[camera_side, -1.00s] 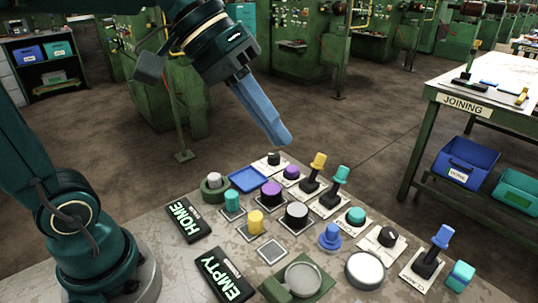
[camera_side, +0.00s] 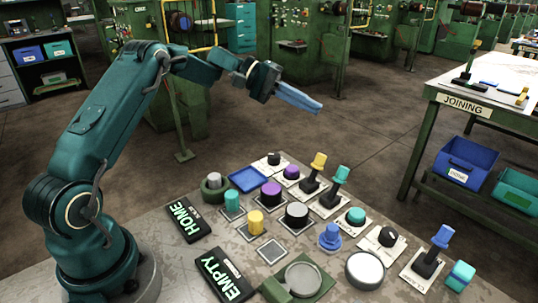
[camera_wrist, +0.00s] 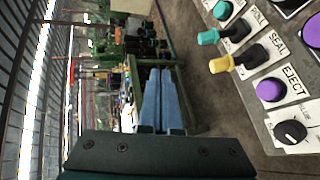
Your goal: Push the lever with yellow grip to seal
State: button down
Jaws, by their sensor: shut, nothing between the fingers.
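The lever with the yellow grip (camera_side: 318,161) stands on its plate towards the back of the bench. In the wrist view its yellow grip (camera_wrist: 222,64) is at the right, by a plate marked SEAL. My gripper (camera_side: 318,107) is shut and empty, with blue fingers pointing right, in the air above and behind the lever and clear of it. The shut fingers also show in the wrist view (camera_wrist: 160,80). A lever with a teal grip (camera_side: 340,174) stands just in front and to the right of the yellow one.
Purple buttons (camera_side: 291,171) and a black knob (camera_side: 274,158) sit left of the yellow lever. A blue-grip lever (camera_side: 441,237) stands at the front right. A JOINING table (camera_side: 460,103) is at the right. The air around my gripper is clear.

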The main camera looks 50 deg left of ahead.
aim_at(317, 167)
jog(key=a+f+n, duration=0.1)
jog(key=a+f, duration=0.1)
jog(key=f, duration=0.1)
jog(key=a+f+n+t, duration=0.1)
jog(key=a+f+n, duration=0.1)
jog(key=a+f, duration=0.1)
jog(key=a+f+n, duration=0.1)
jog(key=a+f, duration=0.1)
jog(key=f, duration=0.3)
jog(key=shift+s+a+f+t, duration=0.1)
jog(key=shift+a+f+t, duration=0.1)
jog(key=shift+a+t, duration=0.15)
jog(key=shift+s+a+f+n, duration=0.1)
jog(key=shift+a+f+n, duration=0.1)
jog(key=shift+n, duration=0.1)
jog(key=x, duration=1)
jog(key=shift+r, duration=0.15)
jog(key=shift+s+d, duration=0.1)
jog(key=shift+s+d+r, duration=0.2)
jog(key=shift+s+r, duration=0.05)
jog(key=shift+s, duration=0.25)
jog(key=shift+s+d+r, duration=0.2)
jog(key=shift+s+d, duration=0.05)
jog(key=shift+s, duration=0.2)
jog(key=shift+s+d+r, duration=0.2)
jog(key=shift+s+r, duration=0.05)
jog(key=shift+s, duration=0.25)
